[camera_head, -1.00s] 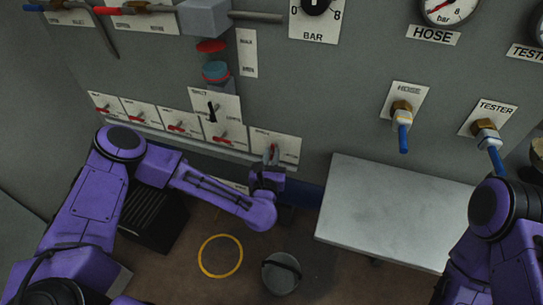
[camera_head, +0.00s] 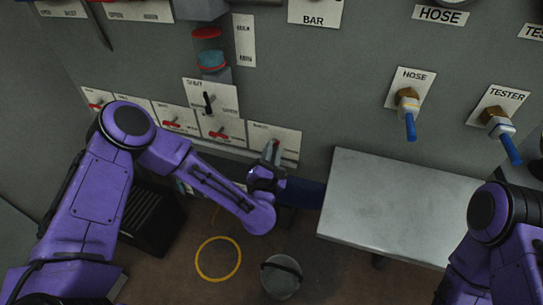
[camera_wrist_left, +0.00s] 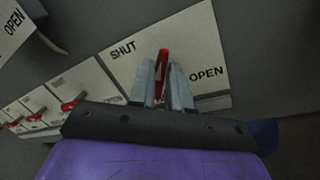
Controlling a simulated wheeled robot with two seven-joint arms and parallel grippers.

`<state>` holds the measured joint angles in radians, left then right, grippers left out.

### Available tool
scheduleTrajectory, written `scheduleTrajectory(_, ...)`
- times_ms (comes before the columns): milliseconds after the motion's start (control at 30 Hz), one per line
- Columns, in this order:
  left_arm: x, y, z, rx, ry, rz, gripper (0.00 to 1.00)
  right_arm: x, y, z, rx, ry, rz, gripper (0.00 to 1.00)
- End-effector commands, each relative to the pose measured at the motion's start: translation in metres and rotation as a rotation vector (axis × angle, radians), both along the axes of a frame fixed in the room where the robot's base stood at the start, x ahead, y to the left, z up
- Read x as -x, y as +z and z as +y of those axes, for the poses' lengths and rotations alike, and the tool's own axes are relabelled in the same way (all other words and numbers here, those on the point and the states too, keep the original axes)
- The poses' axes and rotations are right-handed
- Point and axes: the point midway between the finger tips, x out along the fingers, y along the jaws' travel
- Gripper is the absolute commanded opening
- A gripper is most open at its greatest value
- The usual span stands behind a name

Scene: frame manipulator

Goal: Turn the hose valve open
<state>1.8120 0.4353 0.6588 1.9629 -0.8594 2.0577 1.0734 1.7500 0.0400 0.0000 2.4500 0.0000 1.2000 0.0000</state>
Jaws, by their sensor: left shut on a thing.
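A red lever (camera_wrist_left: 162,62) stands on a white plate (camera_wrist_left: 211,55) marked SHUT at left and OPEN at right. In the left wrist view it points up between the two words. My left gripper (camera_wrist_left: 162,82) is shut on this lever, with one grey finger on each side. In the head view my left gripper (camera_head: 270,160) is at the rightmost plate (camera_head: 288,143) of the lower row, whose label is too small to read. A fitting with a blue handle (camera_head: 410,126) hangs down under a HOSE label (camera_head: 440,15). My right gripper is out of view.
Several other red levers (camera_head: 170,125) line the row to the left. A grey table (camera_head: 395,205) juts out right of my left gripper. A bucket (camera_head: 281,278) and a yellow ring (camera_head: 218,258) are on the floor. The TESTER fitting (camera_head: 498,124) is at right.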

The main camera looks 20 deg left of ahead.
Motion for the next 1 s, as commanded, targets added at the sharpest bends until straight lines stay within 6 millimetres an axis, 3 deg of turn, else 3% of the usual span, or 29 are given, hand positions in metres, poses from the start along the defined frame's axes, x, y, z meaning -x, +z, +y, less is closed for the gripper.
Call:
scheduleTrajectory(500, 0.001, -0.008, -0.003, -0.491, -0.003, -0.018, 0.0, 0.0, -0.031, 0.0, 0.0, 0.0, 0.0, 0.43)
scheduleTrajectory(1000, 0.001, -0.012, -0.002, -0.854, -0.004, -0.027, 0.0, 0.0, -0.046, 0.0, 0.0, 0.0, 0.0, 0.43)
